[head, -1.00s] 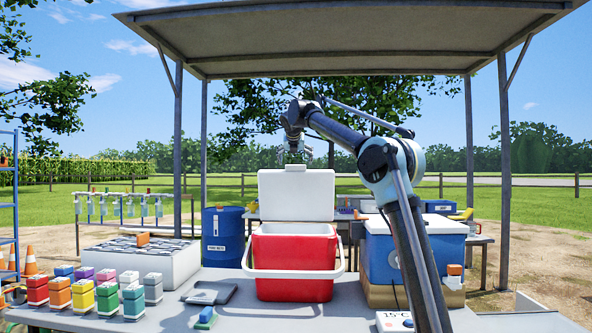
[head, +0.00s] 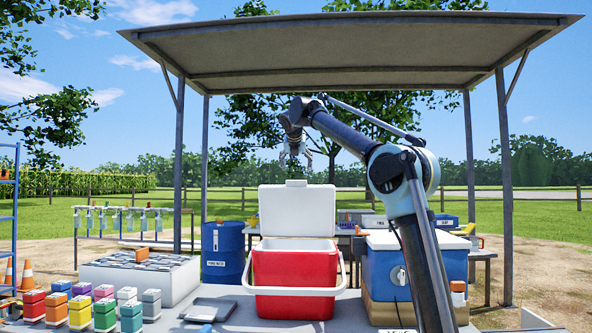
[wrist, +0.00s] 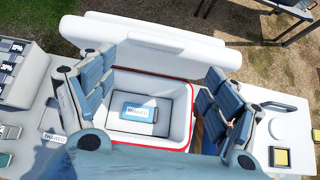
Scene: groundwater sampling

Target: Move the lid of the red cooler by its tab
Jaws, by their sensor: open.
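The red cooler (head: 295,268) stands on the table in the middle of the head view. Its white lid (head: 297,211) is raised upright at the back edge, with a small tab at its top. The wrist view looks down into the cooler (wrist: 182,136), where a blue and white pack lies on the white floor. The lid (wrist: 150,40) shows there as a white band beyond the opening. My gripper (head: 293,163) is above the lid's top edge, apart from it. In the wrist view my gripper (wrist: 152,95) has its fingers spread wide with nothing between them.
The cooler's white handle (head: 293,291) hangs across its front. A blue cooler (head: 390,266) stands close on the right. Several coloured bottles (head: 80,312) and a white rack box (head: 140,274) are on the left. Free air surrounds the lid's top.

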